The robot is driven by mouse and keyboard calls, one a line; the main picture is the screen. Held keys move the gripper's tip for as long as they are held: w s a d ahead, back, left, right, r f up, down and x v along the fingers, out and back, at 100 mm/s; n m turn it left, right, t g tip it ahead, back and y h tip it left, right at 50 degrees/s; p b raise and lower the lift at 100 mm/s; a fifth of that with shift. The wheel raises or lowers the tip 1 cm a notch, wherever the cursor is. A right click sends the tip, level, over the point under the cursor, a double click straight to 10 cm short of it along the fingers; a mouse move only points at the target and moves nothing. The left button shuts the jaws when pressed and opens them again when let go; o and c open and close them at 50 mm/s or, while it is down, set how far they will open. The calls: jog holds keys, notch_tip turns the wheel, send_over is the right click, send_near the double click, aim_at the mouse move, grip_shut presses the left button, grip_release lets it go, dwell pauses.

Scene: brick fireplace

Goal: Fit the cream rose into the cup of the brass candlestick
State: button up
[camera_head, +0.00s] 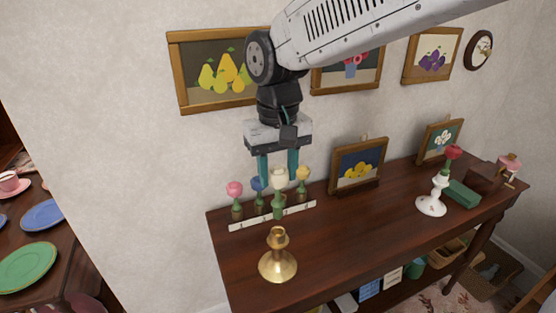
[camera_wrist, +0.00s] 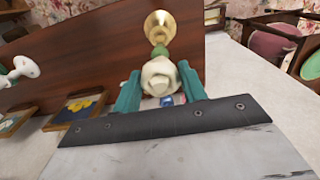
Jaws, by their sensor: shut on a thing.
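The cream rose (camera_head: 279,180) has a pale bloom on a green stem. My gripper (camera_head: 277,172) is shut on it, with one teal finger on each side; the wrist view shows the bloom (camera_wrist: 160,76) between the fingers (camera_wrist: 159,90). It hangs upright in front of the numbered rack strip; I cannot tell whether its stem end touches anything. The brass candlestick (camera_head: 277,264) stands upright on the table, nearer than the rose, its cup uncovered. In the wrist view the candlestick (camera_wrist: 160,24) is beyond the rose, partly hidden by its stem.
Pink (camera_head: 235,188), blue (camera_head: 257,184) and yellow (camera_head: 302,174) roses stand at the white numbered strip (camera_head: 245,222), close around my gripper. A white candlestick (camera_head: 431,205) with a red rose (camera_head: 453,152) stands right. Framed pictures lean behind. The middle tabletop (camera_head: 355,230) is clear.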

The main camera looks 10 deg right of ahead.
aim_at(278, 205)
jog(key=shift+f, duration=3.4)
jog(key=o, duration=0.9)
notch_tip(278, 205, up, 8)
jog(key=shift+f, duration=0.1)
